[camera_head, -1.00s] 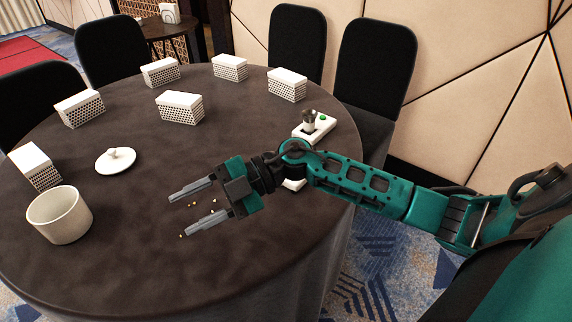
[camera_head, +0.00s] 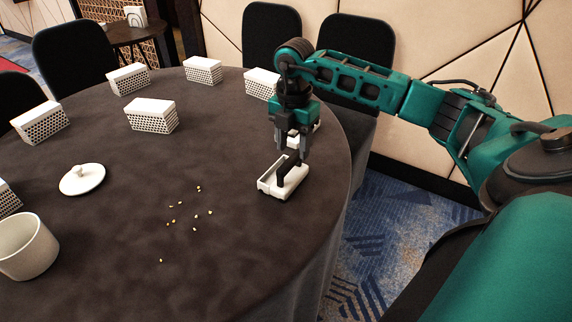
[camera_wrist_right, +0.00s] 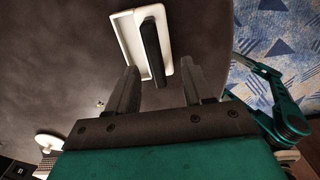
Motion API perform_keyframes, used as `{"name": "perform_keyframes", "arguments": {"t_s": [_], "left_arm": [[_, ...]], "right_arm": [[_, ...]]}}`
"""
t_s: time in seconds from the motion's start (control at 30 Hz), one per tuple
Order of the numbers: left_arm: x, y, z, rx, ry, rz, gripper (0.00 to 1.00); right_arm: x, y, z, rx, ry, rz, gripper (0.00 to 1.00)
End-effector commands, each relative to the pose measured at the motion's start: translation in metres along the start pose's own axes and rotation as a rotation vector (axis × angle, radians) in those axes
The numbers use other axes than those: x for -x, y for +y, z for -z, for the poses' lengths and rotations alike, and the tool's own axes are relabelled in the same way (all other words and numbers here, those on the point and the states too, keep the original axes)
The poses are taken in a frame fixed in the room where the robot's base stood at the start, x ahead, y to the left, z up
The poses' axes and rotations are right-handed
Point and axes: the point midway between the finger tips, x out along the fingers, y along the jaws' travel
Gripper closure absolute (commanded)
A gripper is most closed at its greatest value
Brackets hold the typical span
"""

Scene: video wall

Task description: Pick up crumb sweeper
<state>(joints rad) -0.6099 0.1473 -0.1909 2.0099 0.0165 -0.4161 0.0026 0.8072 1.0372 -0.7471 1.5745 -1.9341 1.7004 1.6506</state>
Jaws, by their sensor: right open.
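The crumb sweeper (camera_head: 271,186) is a white tray-like tool with a dark handle, lying on the dark round table near its right edge. In the right wrist view the crumb sweeper (camera_wrist_right: 127,38) lies ahead of the fingers, its black handle running lengthwise between their lines. My right gripper (camera_head: 293,158) points down over it, open, with a finger on either side of the handle. In the right wrist view my right gripper (camera_wrist_right: 160,92) shows a gap between its fingers with nothing clamped. Whether the fingers touch the sweeper cannot be told. My left gripper is not in view.
Several crumbs (camera_head: 196,215) lie on the table (camera_head: 120,260) left of the sweeper. A white pot (camera_head: 27,248), its lid (camera_head: 82,179) and several white patterned boxes (camera_head: 152,116) stand farther left and back. Another white item behind my gripper is mostly hidden. Chairs (camera_head: 352,50) ring the table.

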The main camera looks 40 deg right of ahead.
Motion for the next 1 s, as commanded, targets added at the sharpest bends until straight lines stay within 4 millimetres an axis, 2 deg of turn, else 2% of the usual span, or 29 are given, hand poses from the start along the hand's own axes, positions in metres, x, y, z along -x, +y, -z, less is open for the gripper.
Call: {"name": "perform_keyframes", "arguments": {"t_s": [0.27,0.53,0.77,1.0], "left_arm": [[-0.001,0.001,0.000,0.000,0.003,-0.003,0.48],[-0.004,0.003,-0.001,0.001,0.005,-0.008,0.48],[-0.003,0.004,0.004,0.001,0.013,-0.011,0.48],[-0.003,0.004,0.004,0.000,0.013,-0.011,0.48]], "right_arm": [[-0.019,0.002,0.002,0.002,0.002,-0.001,0.49],[-0.058,0.006,0.004,0.002,0.003,0.000,0.49],[-0.061,0.007,0.003,0.003,0.001,-0.002,0.49],[-0.061,0.007,0.003,0.003,0.001,-0.003,0.69]]}}
